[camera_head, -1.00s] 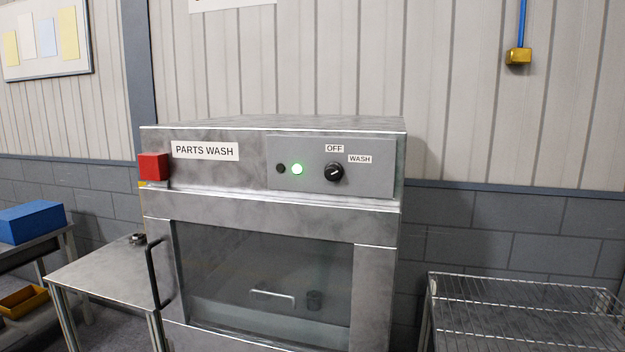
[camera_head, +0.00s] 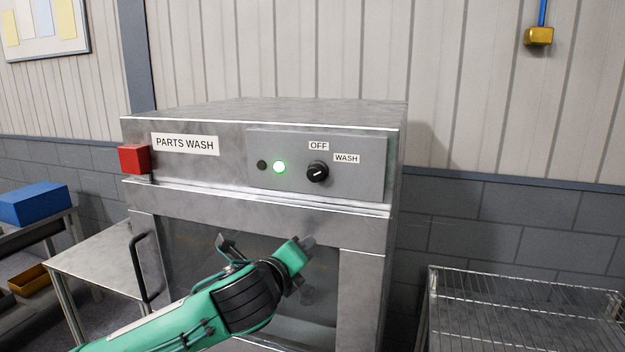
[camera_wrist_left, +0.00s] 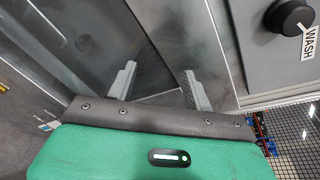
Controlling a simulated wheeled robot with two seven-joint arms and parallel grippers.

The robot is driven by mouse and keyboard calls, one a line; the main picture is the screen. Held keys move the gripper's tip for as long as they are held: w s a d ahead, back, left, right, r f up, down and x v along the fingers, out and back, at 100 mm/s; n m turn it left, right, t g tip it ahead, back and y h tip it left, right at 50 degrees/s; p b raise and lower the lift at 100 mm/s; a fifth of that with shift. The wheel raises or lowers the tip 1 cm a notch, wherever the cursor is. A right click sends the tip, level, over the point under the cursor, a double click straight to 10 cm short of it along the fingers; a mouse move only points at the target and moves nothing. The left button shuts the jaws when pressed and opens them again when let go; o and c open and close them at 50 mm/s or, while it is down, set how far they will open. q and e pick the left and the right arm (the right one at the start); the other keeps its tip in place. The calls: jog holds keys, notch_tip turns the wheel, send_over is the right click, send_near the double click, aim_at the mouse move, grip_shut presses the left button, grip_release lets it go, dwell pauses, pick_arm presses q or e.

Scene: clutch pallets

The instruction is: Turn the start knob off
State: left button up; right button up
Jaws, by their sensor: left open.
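The black start knob (camera_head: 317,171) sits on the grey control panel of the parts washer, below the OFF label (camera_head: 318,146) and left of the WASH label (camera_head: 346,158). Its white mark slants up to the right, toward WASH. My left gripper (camera_head: 265,243) is below the panel, in front of the washer window, apart from the knob. In the left wrist view, the gripper's two fingers (camera_wrist_left: 158,85) are spread with nothing between them, and the knob (camera_wrist_left: 289,16) is at the upper right. My right gripper is not in view.
A red box (camera_head: 134,158) sticks out at the washer's left corner. A black door handle (camera_head: 143,267) projects below it. A metal side table (camera_head: 95,262) stands at left and a wire rack (camera_head: 520,310) at right. The space before the panel is clear.

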aim_at(314, 176)
pick_arm(q)
jog(key=s+r+m+t+p, duration=0.1)
jog(key=s+r+m, duration=0.4)
jog(key=r, duration=0.2)
jog(key=s+r+m+t, duration=0.2)
jog(key=s+r+m, duration=0.25)
jog(key=r, duration=0.35)
jog(key=shift+h, duration=0.3)
jog(key=p+x, duration=0.1)
jog(key=x, duration=0.3)
jog(key=p+x, duration=0.2)
jog(key=x, duration=0.1)
jog(key=a+f+p+x, duration=0.1)
jog(key=p+x, duration=0.1)
jog(key=x, duration=0.2)
jog(key=shift+w+d, duration=0.2)
jog(key=shift+w, duration=0.3)
jog(key=shift+w+d+f, duration=0.1)
jog(key=shift+w+d, duration=0.1)
jog(key=shift+w, duration=0.4)
jog(key=c, duration=1)
jog(key=shift+o, duration=0.2)
